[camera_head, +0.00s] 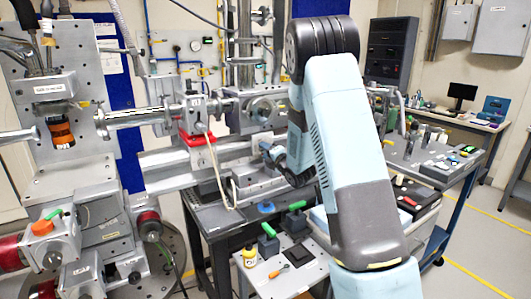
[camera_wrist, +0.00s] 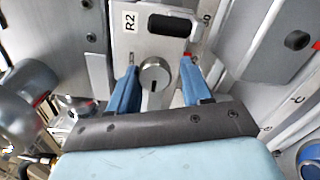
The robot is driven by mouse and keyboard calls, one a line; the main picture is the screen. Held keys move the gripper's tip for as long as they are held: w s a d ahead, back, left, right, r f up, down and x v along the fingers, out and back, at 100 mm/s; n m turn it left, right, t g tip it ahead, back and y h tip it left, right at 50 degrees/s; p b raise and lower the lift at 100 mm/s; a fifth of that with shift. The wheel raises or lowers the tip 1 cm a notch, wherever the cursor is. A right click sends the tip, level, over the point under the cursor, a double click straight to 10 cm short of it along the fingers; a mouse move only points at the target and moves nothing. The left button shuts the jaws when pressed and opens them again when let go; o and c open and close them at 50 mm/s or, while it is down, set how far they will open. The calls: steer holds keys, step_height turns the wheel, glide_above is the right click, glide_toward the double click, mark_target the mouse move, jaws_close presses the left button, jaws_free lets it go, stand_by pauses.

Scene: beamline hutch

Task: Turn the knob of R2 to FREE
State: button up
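In the wrist view the R2 knob (camera_wrist: 155,72) is a round metal knob with a short dark mark near its lower edge. It sits on a pale plate (camera_wrist: 150,45) bearing an R2 label (camera_wrist: 129,20). My gripper (camera_wrist: 159,67) is open, with one blue finger on the left of the knob and one on the right. Gaps show between the knob and both fingers. No FREE marking is readable. In the head view my gripper (camera_head: 272,155) is small and partly hidden beside my arm, and I cannot make out the knob there.
A dark slot or window (camera_wrist: 170,25) lies above the knob, and a grey panel with a dark oval (camera_wrist: 297,40) is at the right. In the head view, metal beamline hardware (camera_head: 75,195) fills the left. A workbench with a monitor (camera_head: 462,92) stands far right.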

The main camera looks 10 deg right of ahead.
steer(key=shift+r, duration=0.15)
steer(key=v, duration=1.3)
steer(key=shift+s, duration=0.35)
steer(key=shift+d, duration=0.1)
steer(key=s+d+r+m+g+h, duration=0.2)
steer(key=s+r+m+g+h, duration=0.3)
steer(key=s+r+m, duration=0.55)
steer(key=s+a+r+m+g, duration=0.2)
steer(key=s+m, duration=0.5)
steer(key=s, duration=0.5)
steer(key=s+a+r+m+g, duration=0.2)
steer(key=s+a+m+g, duration=0.2)
steer(key=s+m, duration=0.4)
steer(key=s, duration=0.5)
steer(key=shift+a+h, duration=0.2)
steer(key=shift+h, duration=0.1)
